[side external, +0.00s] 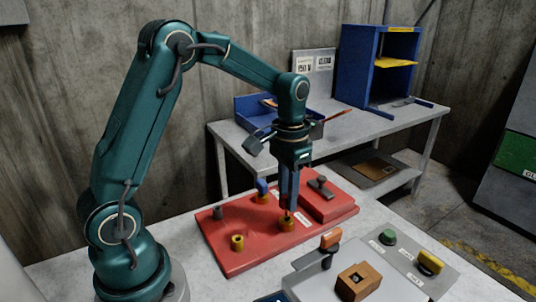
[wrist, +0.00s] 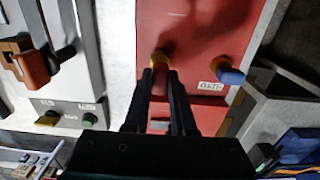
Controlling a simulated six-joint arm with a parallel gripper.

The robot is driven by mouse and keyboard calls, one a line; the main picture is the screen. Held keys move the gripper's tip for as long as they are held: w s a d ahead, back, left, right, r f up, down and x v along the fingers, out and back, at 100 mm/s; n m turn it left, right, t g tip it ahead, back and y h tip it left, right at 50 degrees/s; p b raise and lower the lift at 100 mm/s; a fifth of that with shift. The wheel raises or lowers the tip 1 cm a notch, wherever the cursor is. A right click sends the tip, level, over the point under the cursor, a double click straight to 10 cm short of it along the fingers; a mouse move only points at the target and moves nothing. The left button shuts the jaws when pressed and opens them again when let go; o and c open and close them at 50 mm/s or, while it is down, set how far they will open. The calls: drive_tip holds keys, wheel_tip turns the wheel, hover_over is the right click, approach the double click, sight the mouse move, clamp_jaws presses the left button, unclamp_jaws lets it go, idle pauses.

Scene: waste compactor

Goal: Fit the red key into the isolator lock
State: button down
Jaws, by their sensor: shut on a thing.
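My gripper (side external: 288,208) points straight down over the red board (side external: 225,258). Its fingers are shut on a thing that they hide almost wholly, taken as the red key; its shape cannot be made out. The fingertips are right at a yellow-ringed lock cylinder (side external: 286,224) on the board, which also shows at the tips (wrist: 159,58) of my gripper (wrist: 160,76) in the wrist view. Whether the key is inside the cylinder or only above it, I cannot tell. A blue key (side external: 262,186) stands in another yellow cylinder behind. A yellow cylinder (side external: 237,242) stands at front left.
A raised red block with a dark handle (side external: 320,186) lies just right of my gripper. A grey peg (side external: 217,212) stands at left. An orange handle (side external: 330,239), a brown block (side external: 358,281) and a panel with green (side external: 388,236) and yellow (side external: 431,262) controls are in front.

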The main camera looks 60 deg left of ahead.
drive_tip(key=shift+f, duration=1.45)
idle(1.1)
drive_tip(key=c, duration=0.7)
unclamp_jaws()
drive_tip(key=shift+o, duration=0.2)
drive_tip(key=shift+c, duration=0.4)
drive_tip(key=shift+r, duration=0.15)
drive_tip(key=shift+r, duration=3.4)
